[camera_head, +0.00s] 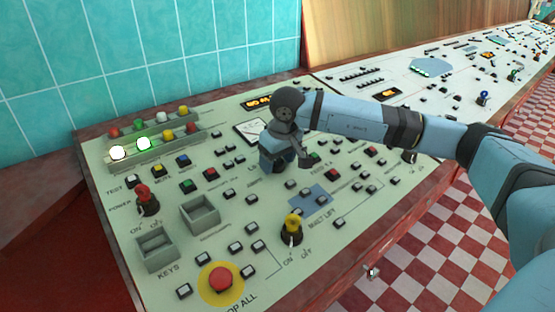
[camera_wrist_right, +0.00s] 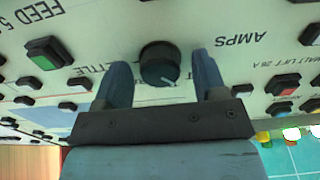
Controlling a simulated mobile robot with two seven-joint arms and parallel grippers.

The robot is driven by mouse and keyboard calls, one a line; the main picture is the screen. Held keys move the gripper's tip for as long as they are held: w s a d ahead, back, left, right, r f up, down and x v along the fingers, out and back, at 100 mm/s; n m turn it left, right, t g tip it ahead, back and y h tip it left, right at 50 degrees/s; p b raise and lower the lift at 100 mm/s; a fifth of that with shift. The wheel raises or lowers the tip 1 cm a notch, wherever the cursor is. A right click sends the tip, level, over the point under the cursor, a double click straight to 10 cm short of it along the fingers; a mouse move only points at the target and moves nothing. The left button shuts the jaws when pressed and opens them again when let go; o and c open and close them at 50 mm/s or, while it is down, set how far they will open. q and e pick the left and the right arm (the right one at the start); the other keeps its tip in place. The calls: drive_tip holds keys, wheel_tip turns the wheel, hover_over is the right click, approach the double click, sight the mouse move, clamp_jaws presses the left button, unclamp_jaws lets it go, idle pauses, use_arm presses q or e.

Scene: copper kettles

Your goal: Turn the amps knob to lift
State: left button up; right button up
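The amps knob (camera_wrist_right: 158,64) is a round black knob with a pale pointer line, beside the AMPS lettering in the right wrist view. Its line points toward the bottom of the picture, slightly right. My right gripper (camera_wrist_right: 161,70) is open, with one blue finger on each side of the knob. A gap shows on each side; I cannot tell how deep the fingers reach. In the head view my right gripper (camera_head: 277,163) is low over the panel (camera_head: 130,215) and hides the knob. My left gripper is not in view.
A yellow switch (camera_head: 292,227), a red switch (camera_head: 146,199) and a red stop button (camera_head: 221,279) stand up from the panel. Several small push buttons surround the gripper. A tiled wall (camera_head: 190,45) rises behind.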

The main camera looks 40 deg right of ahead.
drive_tip(key=shift+r, duration=0.1)
drive_tip(key=p+v, duration=0.2)
drive_tip(key=v, duration=1.1)
drive_tip(key=shift+r, duration=0.35)
drive_tip(key=shift+f, duration=0.1)
